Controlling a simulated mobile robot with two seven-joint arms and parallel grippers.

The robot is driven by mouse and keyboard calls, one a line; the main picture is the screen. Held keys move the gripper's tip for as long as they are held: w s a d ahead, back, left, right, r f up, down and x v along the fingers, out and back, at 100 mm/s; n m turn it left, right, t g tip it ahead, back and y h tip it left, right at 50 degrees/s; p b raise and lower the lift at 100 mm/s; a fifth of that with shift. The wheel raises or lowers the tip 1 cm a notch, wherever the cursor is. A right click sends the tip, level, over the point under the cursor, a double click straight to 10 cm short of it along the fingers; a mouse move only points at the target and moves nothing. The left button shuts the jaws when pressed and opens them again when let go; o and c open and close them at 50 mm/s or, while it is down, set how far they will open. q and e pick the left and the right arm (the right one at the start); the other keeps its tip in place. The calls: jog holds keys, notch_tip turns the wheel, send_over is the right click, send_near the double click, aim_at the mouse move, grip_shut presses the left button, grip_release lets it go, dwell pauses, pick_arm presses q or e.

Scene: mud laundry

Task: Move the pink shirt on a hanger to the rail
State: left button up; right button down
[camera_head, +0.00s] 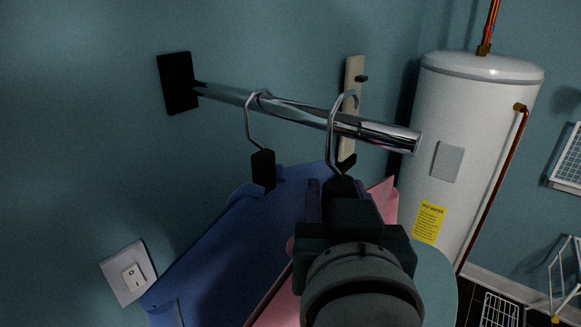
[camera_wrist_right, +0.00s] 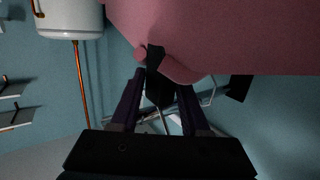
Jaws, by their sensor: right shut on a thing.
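The rail (camera_head: 300,112) is a chrome bar fixed to the wall by a black plate. The pink shirt (camera_head: 386,200) hangs below it, partly hidden behind my right gripper (camera_head: 335,192). That gripper is shut on the black neck of the shirt's hanger (camera_head: 331,140). The metal hook curves over the rail near its free end; I cannot tell whether it rests on the bar. In the right wrist view, the pink shirt (camera_wrist_right: 230,40) fills the top, and the black neck sits between the fingers (camera_wrist_right: 160,88). My left gripper is not in view.
A blue shirt (camera_head: 235,245) hangs from the rail on another hanger (camera_head: 262,165), left of the pink one. A white water heater (camera_head: 470,130) stands right of the rail's free end.

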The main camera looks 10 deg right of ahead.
jog(key=shift+s+a+f+b, duration=0.1)
jog(key=shift+s+a+b, duration=0.2)
jog(key=shift+s+a, duration=0.45)
jog(key=shift+a, duration=0.2)
jog(key=shift+s+a+p, duration=0.1)
jog(key=shift+s+a, duration=0.7)
jog(key=shift+a, duration=0.25)
jog(key=shift+s+a+p, duration=0.15)
jog(key=shift+s+a, duration=0.7)
jog(key=shift+a, duration=0.25)
jog(key=shift+s+a+p, duration=0.1)
jog(key=shift+s+a, duration=0.7)
jog(key=shift+a, duration=0.25)
